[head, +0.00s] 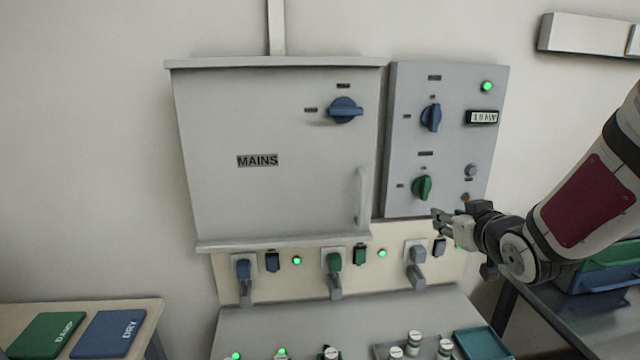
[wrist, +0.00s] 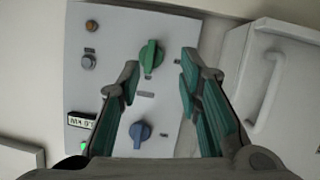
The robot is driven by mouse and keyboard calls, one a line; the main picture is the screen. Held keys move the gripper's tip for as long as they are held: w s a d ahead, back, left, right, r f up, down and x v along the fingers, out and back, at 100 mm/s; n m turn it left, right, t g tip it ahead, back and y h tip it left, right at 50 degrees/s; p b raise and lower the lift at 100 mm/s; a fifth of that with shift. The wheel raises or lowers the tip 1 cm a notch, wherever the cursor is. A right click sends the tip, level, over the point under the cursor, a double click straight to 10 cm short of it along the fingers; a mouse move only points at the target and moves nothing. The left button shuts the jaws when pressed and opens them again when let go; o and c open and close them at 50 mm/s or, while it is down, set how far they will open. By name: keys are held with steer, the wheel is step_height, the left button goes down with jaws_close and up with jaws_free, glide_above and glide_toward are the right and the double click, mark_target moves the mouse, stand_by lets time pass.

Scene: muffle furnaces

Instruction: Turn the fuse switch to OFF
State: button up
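Three rotary switches show in the head view, and their small labels are too small to read, so I cannot tell which is the fuse switch. A blue switch (head: 345,110) on the MAINS door has its handle lying sideways. On the right panel (head: 403,145), a blue switch (head: 431,117) and, below it, a green switch (head: 422,187) stand roughly upright. My gripper (head: 440,222) is open and empty, just below and right of the green switch. In the wrist view, my spread fingers (wrist: 160,65) frame the green switch (wrist: 151,56), apart from it; the blue switch (wrist: 140,132) is below.
The MAINS cabinet (head: 255,190) is closed, with a handle (head: 362,195) beside the right panel. Below are several plugs and green lamps. A tray (head: 480,343) and small jars (head: 414,340) stand underneath. DAMP (head: 48,335) and DRY (head: 108,333) mats lie at left.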

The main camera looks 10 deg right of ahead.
mark_target(428, 184)
steer(key=w+d+t, duration=0.1)
steer(key=w, duration=0.4)
steer(key=w+d+t+y+b, duration=0.1)
steer(key=w, duration=0.4)
steer(key=w+d+t+b, duration=0.1)
steer(key=w, duration=0.4)
steer(key=shift+w+d+r+m+t, duration=0.1)
steer(key=shift+w+m+t, duration=0.25)
steer(key=shift+m+t, duration=0.05)
jaws_close()
